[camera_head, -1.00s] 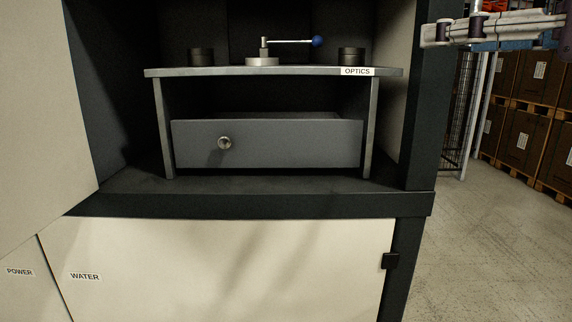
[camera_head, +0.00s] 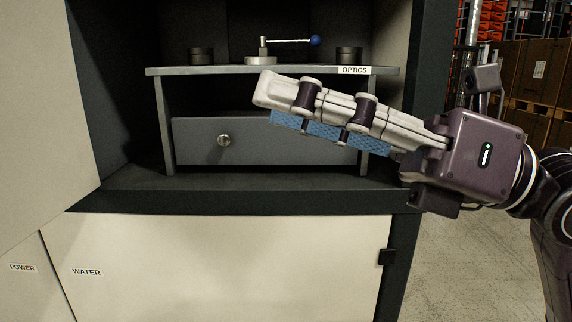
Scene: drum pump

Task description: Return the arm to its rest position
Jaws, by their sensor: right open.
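My right gripper (camera_head: 275,103) reaches in from the right, in front of the cabinet opening. Its pale fingers with blue pads point left, and I see them from the side. It is open, and nothing shows between the fingers. It covers part of the grey drawer (camera_head: 270,151) and the right part of the shelf labelled OPTICS (camera_head: 205,71). The drawer has a round knob (camera_head: 224,140) at its left. A lever with a blue ball end (camera_head: 315,41) stands on the shelf behind the gripper. My left gripper is not in view.
A pale cabinet door (camera_head: 35,110) stands open at the left. A pale panel labelled WATER (camera_head: 220,260) is below, with a black latch (camera_head: 387,257) at its right. The dark frame post (camera_head: 425,60) is close to my arm. Boxes on pallets (camera_head: 538,75) stand behind at right.

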